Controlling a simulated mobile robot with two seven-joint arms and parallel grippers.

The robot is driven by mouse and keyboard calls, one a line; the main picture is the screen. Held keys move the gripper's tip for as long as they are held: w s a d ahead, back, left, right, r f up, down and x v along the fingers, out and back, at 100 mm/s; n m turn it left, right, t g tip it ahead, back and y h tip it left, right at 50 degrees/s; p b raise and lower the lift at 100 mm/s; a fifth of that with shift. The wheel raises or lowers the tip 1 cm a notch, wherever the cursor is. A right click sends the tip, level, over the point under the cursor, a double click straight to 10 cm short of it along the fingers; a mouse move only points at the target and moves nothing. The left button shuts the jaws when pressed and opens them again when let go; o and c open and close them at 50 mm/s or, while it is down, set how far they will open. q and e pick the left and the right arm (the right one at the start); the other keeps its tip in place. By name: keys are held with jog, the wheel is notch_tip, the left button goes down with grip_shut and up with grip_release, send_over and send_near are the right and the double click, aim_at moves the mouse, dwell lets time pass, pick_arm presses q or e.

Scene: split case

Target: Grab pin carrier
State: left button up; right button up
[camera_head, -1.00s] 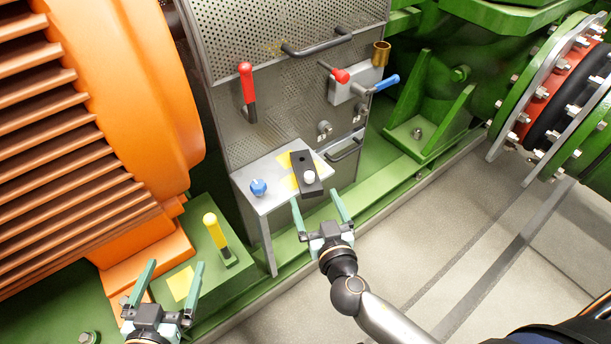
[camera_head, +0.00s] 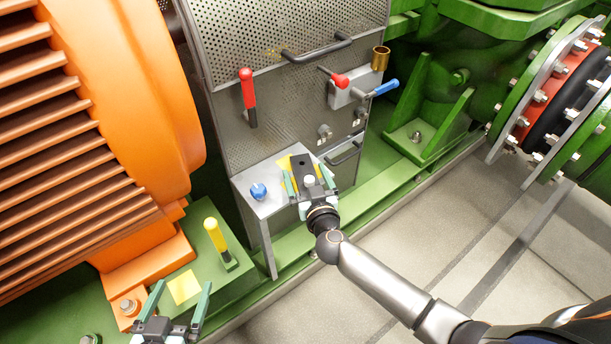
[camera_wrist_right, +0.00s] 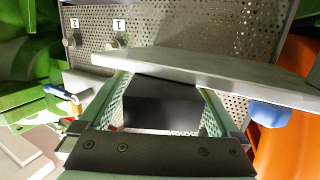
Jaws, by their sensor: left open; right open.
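The pin carrier looks to be the black block (camera_head: 301,164) with a white round knob (camera_head: 309,181) on top. It lies on the small grey shelf (camera_head: 262,206) at the front of the grey cabinet. My right gripper (camera_head: 307,180) is open, with a finger on either side of the block. In the right wrist view the dark block (camera_wrist_right: 160,104) shows between the two green fingers. Whether the fingers touch it I cannot tell. My left gripper (camera_head: 181,300) is open and empty at the bottom left, over the green base.
A blue knob (camera_head: 258,190) stands on the shelf left of the block. The cabinet (camera_head: 290,90) has a red lever (camera_head: 248,92) and a black bar handle (camera_head: 318,46). A yellow-handled lever (camera_head: 216,238) stands on the green base. The floor (camera_head: 420,240) at the right is clear.

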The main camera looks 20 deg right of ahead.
grip_shut()
dwell(0.8)
jog(key=shift+r, duration=0.1)
